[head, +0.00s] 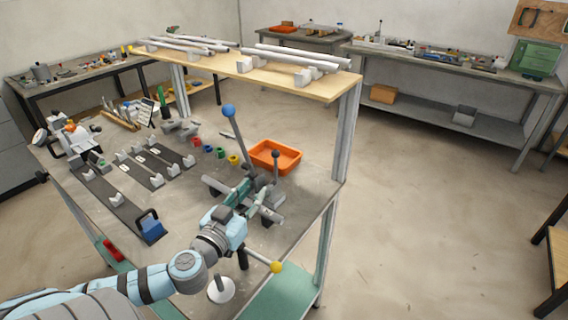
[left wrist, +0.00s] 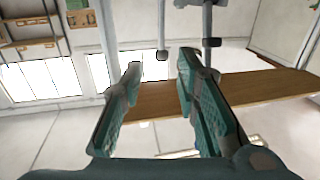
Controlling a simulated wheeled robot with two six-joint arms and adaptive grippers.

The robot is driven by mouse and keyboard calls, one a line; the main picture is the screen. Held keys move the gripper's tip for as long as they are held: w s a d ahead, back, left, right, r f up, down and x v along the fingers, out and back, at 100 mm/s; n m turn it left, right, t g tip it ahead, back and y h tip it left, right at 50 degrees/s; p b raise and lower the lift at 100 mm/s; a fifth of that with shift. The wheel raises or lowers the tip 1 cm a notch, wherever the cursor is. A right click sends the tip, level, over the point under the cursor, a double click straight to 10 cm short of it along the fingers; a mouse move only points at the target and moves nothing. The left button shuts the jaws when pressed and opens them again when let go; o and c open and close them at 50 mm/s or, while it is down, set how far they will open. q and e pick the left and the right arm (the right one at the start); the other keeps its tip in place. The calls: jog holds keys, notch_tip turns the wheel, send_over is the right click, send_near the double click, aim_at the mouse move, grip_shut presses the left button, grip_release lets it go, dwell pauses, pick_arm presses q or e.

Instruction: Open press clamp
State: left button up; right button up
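A grey clamp fixture (head: 267,212) stands on the workbench, partly hidden behind my left gripper. A long lever with a blue ball (head: 228,110) rises from it, leaning left. A shorter upright lever with a black ball (head: 275,154) stands to its right. A rod with a yellow ball (head: 277,267) sticks out nearer the front. I cannot tell which lever belongs to the press clamp. My left gripper (head: 243,190) is at the fixture, near the blue-ball lever's base. In the left wrist view its fingers (left wrist: 158,78) are apart with nothing between them. My right gripper is not in view.
An orange tray (head: 274,157) lies behind the fixture. Dark rails with grey blocks (head: 122,205) and a blue-handled piece (head: 151,226) lie to the left. An overhead wooden shelf (head: 310,85) with white tubes and its posts (head: 345,130) bound the bench at the back and right.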

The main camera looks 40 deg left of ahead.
aim_at(275, 161)
pick_arm(q)
jog(key=x, duration=0.7)
jog(key=p+x, duration=0.1)
jog(key=x, duration=0.6)
jog(key=shift+s+r, duration=0.1)
jog(key=shift+r, duration=0.1)
jog(key=shift+a+f, duration=0.1)
jog(key=shift+a, duration=0.1)
grip_shut()
